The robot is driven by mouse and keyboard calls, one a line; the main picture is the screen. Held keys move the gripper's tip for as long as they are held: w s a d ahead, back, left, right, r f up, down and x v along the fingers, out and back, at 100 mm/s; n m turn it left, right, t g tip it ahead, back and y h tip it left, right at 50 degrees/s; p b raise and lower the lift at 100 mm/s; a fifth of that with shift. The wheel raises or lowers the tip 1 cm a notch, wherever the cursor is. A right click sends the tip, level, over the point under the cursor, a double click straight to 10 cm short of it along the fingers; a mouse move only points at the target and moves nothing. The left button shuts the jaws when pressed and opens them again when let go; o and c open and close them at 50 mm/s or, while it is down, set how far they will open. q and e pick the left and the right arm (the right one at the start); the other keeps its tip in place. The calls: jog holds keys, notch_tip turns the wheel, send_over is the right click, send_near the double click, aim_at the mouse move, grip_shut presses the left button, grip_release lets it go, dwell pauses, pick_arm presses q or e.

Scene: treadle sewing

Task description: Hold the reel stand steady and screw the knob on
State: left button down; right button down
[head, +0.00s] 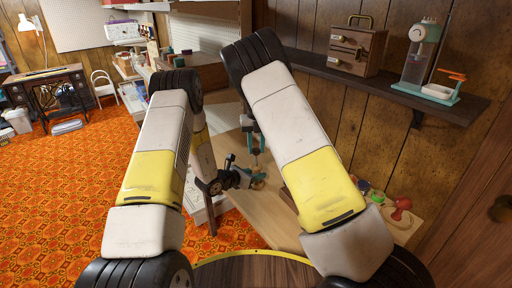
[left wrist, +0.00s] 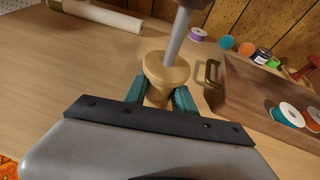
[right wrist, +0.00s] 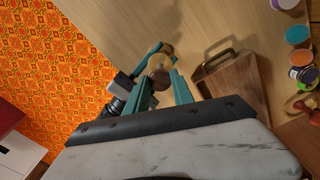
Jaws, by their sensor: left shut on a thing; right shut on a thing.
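The reel stand has a pale wooden turned body (left wrist: 166,70) and a grey rod (left wrist: 176,38) rising from it. My left gripper (left wrist: 160,98) is shut on the stand's narrow part below its wide rim; it also shows low over the bench in the head view (head: 256,181). My right gripper (right wrist: 160,88) is shut on the dark brown knob (right wrist: 158,80), above the stand. The knob appears in line with the rod's top, partly cut off in the left wrist view (left wrist: 194,4); whether thread has engaged is not visible.
A wooden box with a handle (right wrist: 232,78) lies close beside the stand on the bench (left wrist: 60,70). A white roll (left wrist: 100,15) lies at the back. A wall shelf (head: 440,100) is at the right.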

jog(key=m, duration=0.2)
jog(key=f+m, duration=0.1)
jog(key=shift+s+d, duration=0.3)
jog(key=shift+d, duration=0.05)
jog(key=shift+w+m, duration=0.1)
jog(key=shift+m, duration=0.2)
jog(key=shift+w+a+r+m, duration=0.15)
jog(key=shift+a+r+m, duration=0.15)
jog(key=shift+r, duration=0.1)
jog(key=c, duration=1.1)
grip_release()
jog(key=shift+r, duration=0.1)
jog(key=shift+w+r, duration=0.1)
